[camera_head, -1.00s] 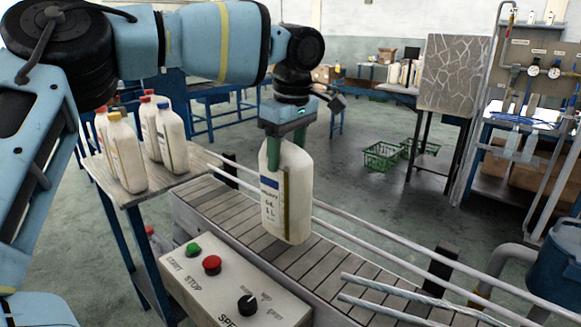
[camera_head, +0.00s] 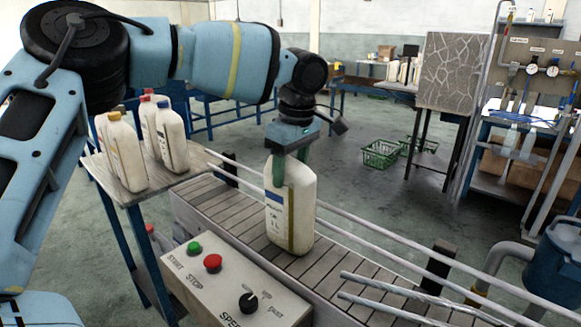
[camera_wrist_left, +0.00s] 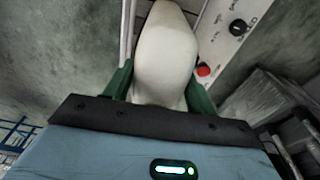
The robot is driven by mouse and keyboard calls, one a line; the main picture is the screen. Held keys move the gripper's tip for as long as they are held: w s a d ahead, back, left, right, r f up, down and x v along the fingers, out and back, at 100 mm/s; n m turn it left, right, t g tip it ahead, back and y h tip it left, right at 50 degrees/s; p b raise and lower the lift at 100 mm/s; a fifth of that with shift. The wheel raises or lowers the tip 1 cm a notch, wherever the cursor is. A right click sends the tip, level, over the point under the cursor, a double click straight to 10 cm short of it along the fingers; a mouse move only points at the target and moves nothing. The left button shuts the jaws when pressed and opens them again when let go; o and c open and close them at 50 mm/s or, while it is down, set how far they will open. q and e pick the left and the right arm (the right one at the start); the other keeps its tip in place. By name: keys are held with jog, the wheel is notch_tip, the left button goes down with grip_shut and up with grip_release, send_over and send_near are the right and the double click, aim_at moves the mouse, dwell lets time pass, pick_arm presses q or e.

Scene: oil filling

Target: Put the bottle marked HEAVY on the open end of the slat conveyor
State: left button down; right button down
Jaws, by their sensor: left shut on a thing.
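A white bottle (camera_head: 291,215) with a blue-and-white label stands upright over the slat conveyor (camera_head: 217,211). The label's small lettering is not clearly legible. My left gripper (camera_head: 290,165) is above it, with its green fingers shut on the bottle's upper part. The bottle's base is at the slats, but I cannot tell for sure whether it rests on them. In the left wrist view the pale bottle (camera_wrist_left: 165,55) sits between the two green fingers of the gripper (camera_wrist_left: 160,90). My right gripper is not in view.
A control box (camera_head: 215,285) with green and red buttons and a black knob stands in front of the conveyor. Several capped bottles stand on a side table (camera_head: 190,184) at left. Guide rails (camera_head: 375,245) run along the conveyor. Green baskets (camera_head: 381,154) lie on the floor behind.

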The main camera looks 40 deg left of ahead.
pick_arm(q)
jog(key=shift+c, duration=2.4)
grip_release()
notch_tip(320, 180, up, 12)
jog(key=d, duration=0.1)
jog(key=shift+d, duration=0.2)
